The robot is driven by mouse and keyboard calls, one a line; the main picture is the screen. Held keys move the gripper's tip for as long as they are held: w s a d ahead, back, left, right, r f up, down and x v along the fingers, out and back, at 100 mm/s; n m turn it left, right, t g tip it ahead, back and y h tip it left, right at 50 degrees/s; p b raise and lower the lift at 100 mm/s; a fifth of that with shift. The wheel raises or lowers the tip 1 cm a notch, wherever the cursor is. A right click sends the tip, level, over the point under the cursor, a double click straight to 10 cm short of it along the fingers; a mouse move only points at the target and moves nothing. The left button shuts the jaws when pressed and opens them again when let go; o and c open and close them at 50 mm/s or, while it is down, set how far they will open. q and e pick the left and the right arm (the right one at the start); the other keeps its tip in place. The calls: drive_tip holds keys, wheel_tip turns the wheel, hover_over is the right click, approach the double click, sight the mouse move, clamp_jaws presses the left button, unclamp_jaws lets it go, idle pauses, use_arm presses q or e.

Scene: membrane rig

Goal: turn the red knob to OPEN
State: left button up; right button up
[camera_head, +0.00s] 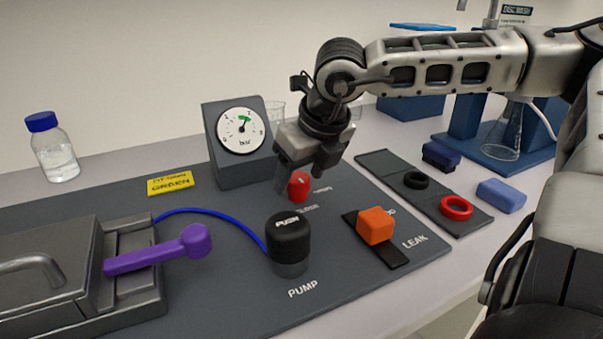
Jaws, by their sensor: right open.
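The red knob (299,185) sits on the dark panel (220,290), behind and a little right of the black pump button. Small white lettering lies beside it, partly covered and too small to read in full. My right gripper (292,185) comes in from the right and points down over the knob. Its jaws are open, with one finger showing at the knob's left side. The gripper hides part of the area around the knob, and I cannot tell whether a finger touches it. My left gripper is not in view.
The black PUSH button (289,240) stands in front of the knob. The gauge (241,135) stands behind left. An orange block (376,226) sits at the right by LEAK. A purple lever (160,250), glass bottle (53,150) and tray with rings (425,190) are farther off.

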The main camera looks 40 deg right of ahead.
drive_tip(key=shift+f, duration=0.1)
drive_tip(key=c, duration=1)
drive_tip(key=shift+n, duration=0.3)
drive_tip(key=n, duration=0.1)
drive_tip(key=n+y+b, duration=0.1)
drive_tip(key=n, duration=0.1)
drive_tip(key=shift+w+d+y, duration=0.1)
drive_tip(key=shift+d+y, duration=0.1)
drive_tip(key=shift+y, duration=0.1)
drive_tip(key=n, duration=0.2)
drive_tip(key=n+g+y, duration=0.1)
drive_tip(key=n, duration=0.2)
drive_tip(key=shift+w+d+n+y+p, duration=0.1)
drive_tip(key=shift+d+n+y+p, duration=0.15)
drive_tip(key=shift+n+y+p, duration=0.15)
drive_tip(key=n, duration=0.2)
drive_tip(key=n+g+y, duration=0.1)
drive_tip(key=n, duration=0.1)
drive_tip(key=shift+w+d+g, duration=0.1)
drive_tip(key=shift+w+g, duration=0.05)
drive_tip(key=shift+g, duration=0.15)
drive_tip(key=shift+w+n+g+b, duration=0.15)
drive_tip(key=shift+n+g+b, duration=0.5)
drive_tip(key=shift+n, duration=1.55)
